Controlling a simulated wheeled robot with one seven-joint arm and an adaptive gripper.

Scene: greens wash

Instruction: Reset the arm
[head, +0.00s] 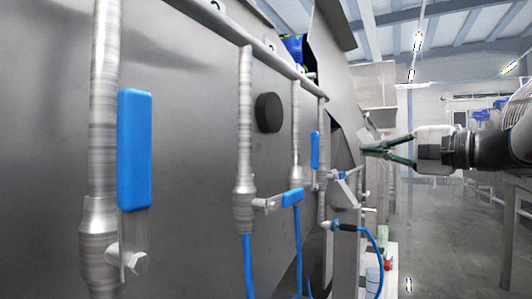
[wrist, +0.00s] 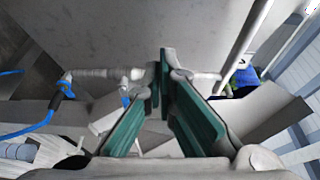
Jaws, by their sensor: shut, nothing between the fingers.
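My gripper (head: 366,149) reaches in from the right in the head view, level, with its tips pointing left toward the metal machine. In the wrist view my gripper (wrist: 165,58) shows its two green-padded fingers closing together at the tips, with nothing between them. Past the tips in that view are a metal pipe and the grey panel. I cannot tell how far the tips are from the machine.
A large grey metal panel (head: 180,60) fills the left, with pipes and blue-handled valves; the nearest handle (head: 134,150) stands upright. A blue hose (head: 378,250) hangs below the gripper. A black round knob (head: 268,112) sits on the panel. Open floor (head: 445,240) lies at right.

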